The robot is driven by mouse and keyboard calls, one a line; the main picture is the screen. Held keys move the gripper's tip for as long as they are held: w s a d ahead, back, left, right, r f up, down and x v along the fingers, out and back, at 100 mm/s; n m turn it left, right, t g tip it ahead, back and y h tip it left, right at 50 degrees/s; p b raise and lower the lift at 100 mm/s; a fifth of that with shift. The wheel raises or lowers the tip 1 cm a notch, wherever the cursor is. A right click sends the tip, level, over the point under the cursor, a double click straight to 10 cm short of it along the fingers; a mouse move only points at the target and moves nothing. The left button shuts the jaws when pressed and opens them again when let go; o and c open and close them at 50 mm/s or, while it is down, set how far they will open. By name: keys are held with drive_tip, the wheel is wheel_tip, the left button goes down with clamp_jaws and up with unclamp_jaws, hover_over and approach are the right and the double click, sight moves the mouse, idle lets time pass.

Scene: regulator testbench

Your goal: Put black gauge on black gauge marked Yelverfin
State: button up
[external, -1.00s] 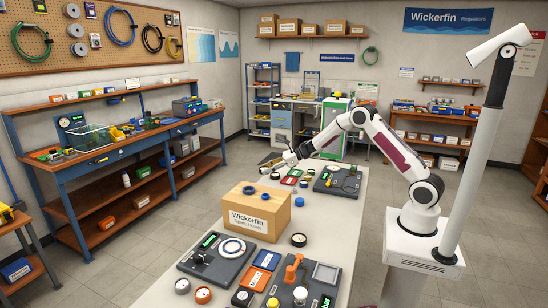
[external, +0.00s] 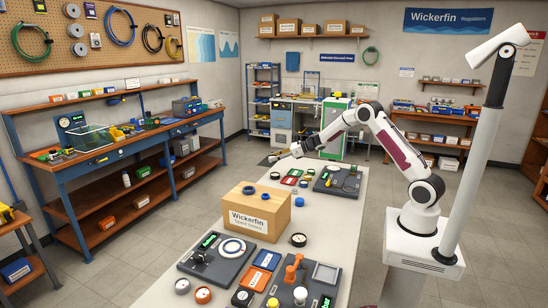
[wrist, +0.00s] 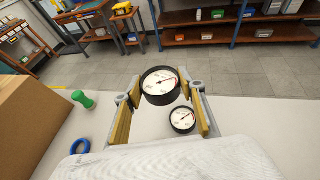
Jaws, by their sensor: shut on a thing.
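A black gauge (wrist: 160,82) with a white dial and a dark red needle is held between the fingertips of my gripper (wrist: 160,90) in the wrist view, its face turned toward the camera. A second black gauge (wrist: 182,120) with a similar dial lies face up on the pale tabletop, lower and slightly right in the picture, between my fingers. The held gauge appears larger and apart from it. The lettering on both dials is too small to read. In the external view my gripper (external: 274,157) is over the far end of the table; the held gauge is hard to make out there.
A cardboard box (wrist: 35,105) stands left of my gripper, with a green knobbed piece (wrist: 83,99) and a blue ring (wrist: 80,147) near it. A testbench panel (external: 338,180) sits at the far right of the table (external: 315,215). Tabletop right of the gauges is clear.

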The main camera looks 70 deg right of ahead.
drive_tip(key=d, duration=0.2)
drive_tip(key=d+h, duration=0.1)
drive_tip(key=shift+s+r+m, duration=0.15)
drive_tip(key=shift+r+m, duration=0.15)
drive_tip(key=shift+m, duration=0.1)
hover_over(277, 174)
drive_tip(key=shift+a+f, duration=0.15)
drive_tip(key=shift+f, duration=3)
drive_tip(key=shift+f, duration=1.85)
drive_tip(key=shift+f, duration=0.15)
drive_tip(key=o, duration=1.2)
